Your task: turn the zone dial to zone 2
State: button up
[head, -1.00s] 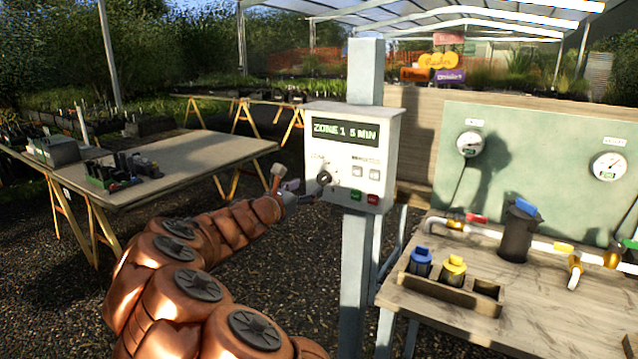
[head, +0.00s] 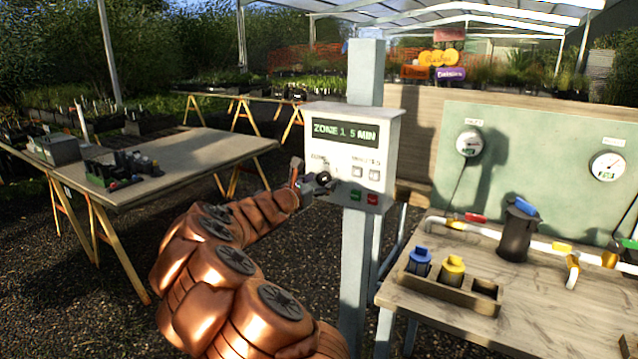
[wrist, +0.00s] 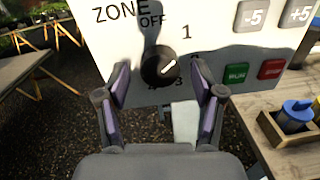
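The zone dial (wrist: 159,66) is a round black knob with a white pointer mark on the white controller box (head: 388,131). In the wrist view its mark points up and right, toward the printed 1. The display (head: 344,132) reads "ZONE 1 5 MIN". My gripper (wrist: 164,92) is open, with one finger on each side of the dial's lower part; I cannot tell whether either finger touches it. In the head view my gripper (head: 318,186) is at the box's lower left and covers much of the dial area.
Green (wrist: 236,73) and red (wrist: 271,69) buttons and the -5 and +5 buttons lie right of the dial. The box hangs on a grey post (head: 356,265). A workbench (head: 540,320) with pipes and a wooden tray (head: 450,293) stands to the right.

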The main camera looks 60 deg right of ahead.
jog(key=c, duration=1.1)
jog(key=shift+f+m+b, duration=0.1)
jog(key=shift+m+b, duration=0.2)
jog(key=shift+b, duration=0.25)
jog(key=shift+f+m+b, duration=0.1)
jog(key=shift+m+b, duration=0.5)
jog(key=shift+b, duration=0.25)
jog(key=m+b, duration=0.3)
jog(key=b, duration=0.1)
jog(key=shift+f, duration=0.1)
jog(key=m+b, duration=0.4)
jog(key=b, duration=0.1)
jog(key=shift+r+m, duration=0.3)
jog(key=shift+r, duration=0.1)
jog(key=o, duration=1.1)
jog(key=shift+t, duration=0.4)
